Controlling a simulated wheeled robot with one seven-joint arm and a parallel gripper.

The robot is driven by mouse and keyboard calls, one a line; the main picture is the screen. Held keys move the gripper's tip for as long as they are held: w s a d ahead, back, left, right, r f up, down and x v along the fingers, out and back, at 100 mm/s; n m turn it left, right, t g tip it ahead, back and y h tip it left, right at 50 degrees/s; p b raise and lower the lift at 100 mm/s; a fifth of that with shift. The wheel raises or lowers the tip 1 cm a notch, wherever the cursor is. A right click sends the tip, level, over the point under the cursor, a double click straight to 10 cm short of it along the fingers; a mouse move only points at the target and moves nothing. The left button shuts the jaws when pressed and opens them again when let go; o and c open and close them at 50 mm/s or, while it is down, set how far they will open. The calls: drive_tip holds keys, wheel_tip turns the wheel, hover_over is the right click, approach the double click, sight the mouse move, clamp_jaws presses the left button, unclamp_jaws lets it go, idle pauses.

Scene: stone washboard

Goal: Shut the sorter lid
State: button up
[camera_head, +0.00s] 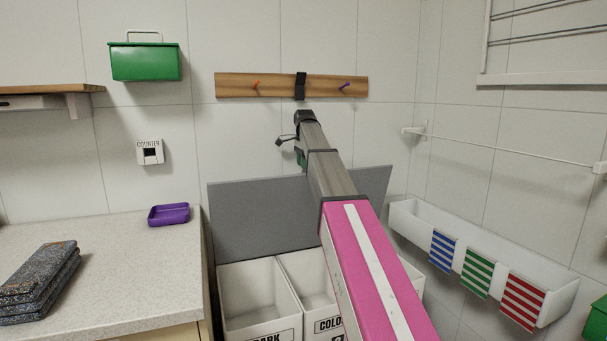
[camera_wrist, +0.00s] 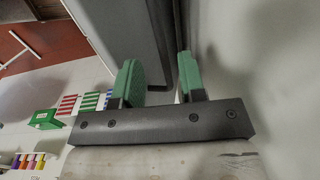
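The sorter lid (camera_head: 255,215) is a grey panel standing raised behind the white sorter bins (camera_head: 258,292), which are open at the top. My arm reaches over the bins, and my gripper (camera_head: 301,160) is at the lid's upper edge, partly hidden by the arm. In the wrist view my gripper (camera_wrist: 163,78) has two green fingers spread apart with a gap between them. The grey lid (camera_wrist: 112,30) extends beyond the left finger, and its dark edge lies near the gap. I cannot tell whether the fingers touch it.
A tiled wall is close behind the lid, with a wooden peg rail (camera_head: 240,86) above. A counter (camera_head: 110,275) on the left carries a purple tray (camera_head: 169,215) and folded cloths (camera_head: 38,283). A white trough (camera_head: 470,250) with striped cloths is on the right.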

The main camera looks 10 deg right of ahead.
drive_tip(key=shift+w+f, duration=0.1)
drive_tip(key=shift+f, duration=2.05)
clamp_jaws()
